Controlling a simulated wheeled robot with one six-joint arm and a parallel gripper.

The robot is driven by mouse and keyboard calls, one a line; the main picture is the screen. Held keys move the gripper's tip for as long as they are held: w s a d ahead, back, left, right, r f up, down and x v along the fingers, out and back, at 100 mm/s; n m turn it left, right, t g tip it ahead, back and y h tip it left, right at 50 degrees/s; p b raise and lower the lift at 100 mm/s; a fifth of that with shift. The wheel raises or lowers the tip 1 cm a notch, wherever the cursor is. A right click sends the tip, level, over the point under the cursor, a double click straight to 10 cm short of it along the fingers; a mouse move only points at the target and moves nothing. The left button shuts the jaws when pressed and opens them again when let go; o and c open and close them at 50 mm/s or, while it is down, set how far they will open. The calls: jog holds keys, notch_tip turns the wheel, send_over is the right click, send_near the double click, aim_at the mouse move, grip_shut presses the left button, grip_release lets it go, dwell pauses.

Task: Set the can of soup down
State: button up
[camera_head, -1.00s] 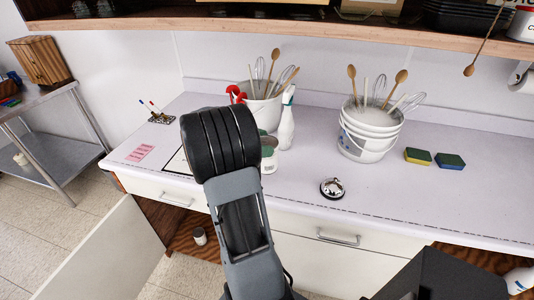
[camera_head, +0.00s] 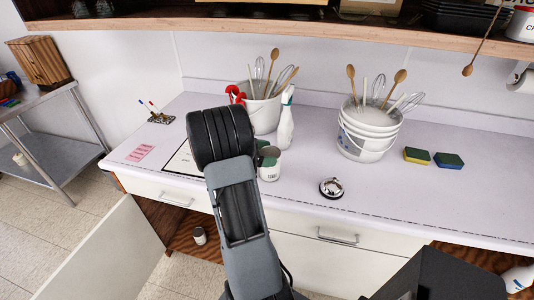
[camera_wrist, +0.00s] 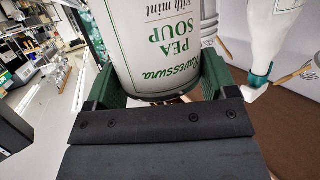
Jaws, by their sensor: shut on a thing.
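The can of soup (camera_wrist: 155,45) is white with green lettering reading pea soup with mint, and fills the top middle of the wrist view. My gripper (camera_wrist: 160,82) has its green jaws on either side of the can and is shut on it. In the head view the can (camera_head: 269,172) shows just right of my black wrist, over the white counter (camera_head: 300,222), with a green jaw of my gripper (camera_head: 267,157) at its upper part. I cannot tell whether the can's base touches the counter.
A white spray bottle (camera_head: 286,125) stands close behind the can. Utensil buckets (camera_head: 366,140) stand at the back. A service bell (camera_head: 331,188) and sponges (camera_head: 448,160) lie to the right. A clipboard (camera_head: 180,165) is partly hidden by my arm. Counter between can and bell is clear.

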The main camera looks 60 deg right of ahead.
jog(key=shift+f, duration=0.15)
jog(key=o, duration=1.7)
jog(key=shift+c, duration=0.2)
